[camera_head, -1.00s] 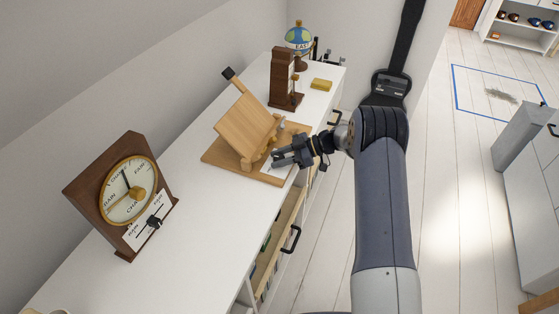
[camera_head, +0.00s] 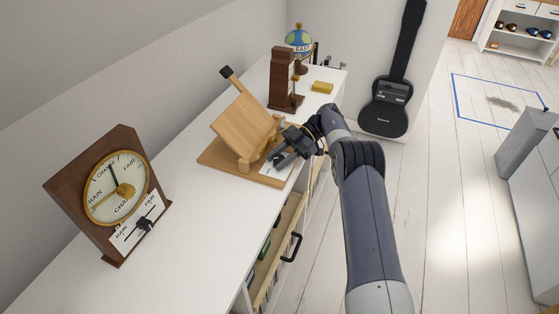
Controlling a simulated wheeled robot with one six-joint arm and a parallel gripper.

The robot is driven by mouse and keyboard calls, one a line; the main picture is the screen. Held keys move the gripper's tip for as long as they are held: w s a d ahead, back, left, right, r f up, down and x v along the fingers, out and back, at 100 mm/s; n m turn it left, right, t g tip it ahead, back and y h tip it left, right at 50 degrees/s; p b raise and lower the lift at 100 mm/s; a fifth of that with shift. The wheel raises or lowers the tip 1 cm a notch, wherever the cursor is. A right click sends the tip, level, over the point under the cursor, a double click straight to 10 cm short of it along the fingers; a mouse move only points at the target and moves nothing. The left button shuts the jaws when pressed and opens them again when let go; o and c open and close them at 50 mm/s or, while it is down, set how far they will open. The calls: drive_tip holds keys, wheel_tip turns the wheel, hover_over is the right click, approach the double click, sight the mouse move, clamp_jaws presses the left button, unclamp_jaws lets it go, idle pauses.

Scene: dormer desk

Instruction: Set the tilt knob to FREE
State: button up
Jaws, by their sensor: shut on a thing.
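A light wooden tilting stand (camera_head: 243,125) with a slanted board rests on a wooden base (camera_head: 218,157) on the white cabinet top. A white label plate (camera_head: 268,172) lies at the base's front right; its lettering is too small to read. My gripper (camera_head: 277,160) is at the right side of the stand, low over this plate. Its jaws are shut on what appears to be the tilt knob, which the fingers mostly hide. I cannot tell the knob's setting.
A wooden dial instrument (camera_head: 115,190) with a slider stands at the near left. Behind the stand are a dark wooden upright case (camera_head: 282,80), a yellow block (camera_head: 322,87) and a globe (camera_head: 299,40). A guitar case (camera_head: 385,105) leans on the wall.

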idle(0.4)
drive_tip(key=o, duration=1)
